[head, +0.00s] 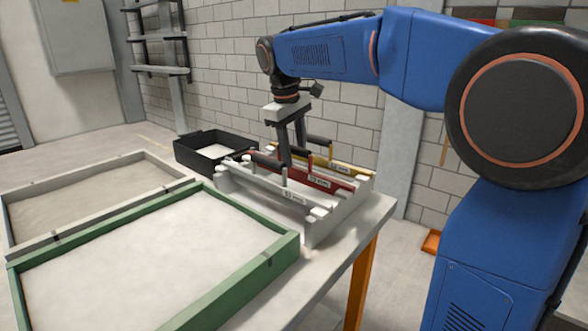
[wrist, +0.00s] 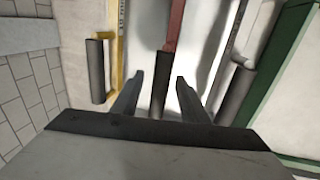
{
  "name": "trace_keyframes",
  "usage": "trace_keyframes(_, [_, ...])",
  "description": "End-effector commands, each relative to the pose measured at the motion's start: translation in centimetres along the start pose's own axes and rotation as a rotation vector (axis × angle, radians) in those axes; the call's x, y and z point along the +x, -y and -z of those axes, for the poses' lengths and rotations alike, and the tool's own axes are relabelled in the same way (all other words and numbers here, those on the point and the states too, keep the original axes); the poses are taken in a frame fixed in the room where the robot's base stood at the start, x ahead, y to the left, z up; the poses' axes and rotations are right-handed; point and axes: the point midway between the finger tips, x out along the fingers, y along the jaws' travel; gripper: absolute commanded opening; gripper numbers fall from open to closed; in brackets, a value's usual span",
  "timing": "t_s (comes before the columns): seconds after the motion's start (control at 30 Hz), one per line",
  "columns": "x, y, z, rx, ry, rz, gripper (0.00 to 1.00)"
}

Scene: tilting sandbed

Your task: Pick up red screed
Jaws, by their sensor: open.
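The red screed (head: 330,182) sits in the white rack (head: 322,230), between a yellow screed (head: 348,167) and a pale grey screed (head: 272,189). Its red bar (wrist: 174,25) and black handle also show in the wrist view. My gripper (head: 293,162) points down over the rack and is open. In the wrist view, the red screed's handle appears between the two fingertips (wrist: 159,78), with a gap on each side. How far down the fingers reach along the handle is hard to tell.
The yellow screed's black handle (wrist: 96,72) and the grey screed's black handle (wrist: 235,95) flank my fingers closely. A green-framed sandbed (head: 232,290), a grey-framed sandbed (head: 150,160) and a black bin (head: 196,163) stand around the rack. A brick wall is behind.

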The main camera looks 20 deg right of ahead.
Motion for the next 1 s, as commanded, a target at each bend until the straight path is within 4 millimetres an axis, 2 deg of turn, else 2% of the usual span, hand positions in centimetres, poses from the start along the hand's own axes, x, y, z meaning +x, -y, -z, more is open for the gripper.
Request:
trace_keyframes(0.17, [0.0,0.0,0.0,0.000,0.000,0.000,0.38])
trace_keyframes(0.3, [0.0,0.0,0.0,0.000,0.000,0.000,0.04])
trace_keyframes(0.33, [0.0,0.0,0.0,0.000,0.000,0.000,0.00])
trace_keyframes(0.6, [-0.1,0.0,0.0,0.000,0.000,0.000,0.00])
trace_keyframes(0.73, [-0.8,-0.2,0.0,0.000,-0.001,0.000,0.00])
trace_keyframes(1.0, [-5.2,-1.1,0.1,0.000,-0.003,-0.001,0.00])
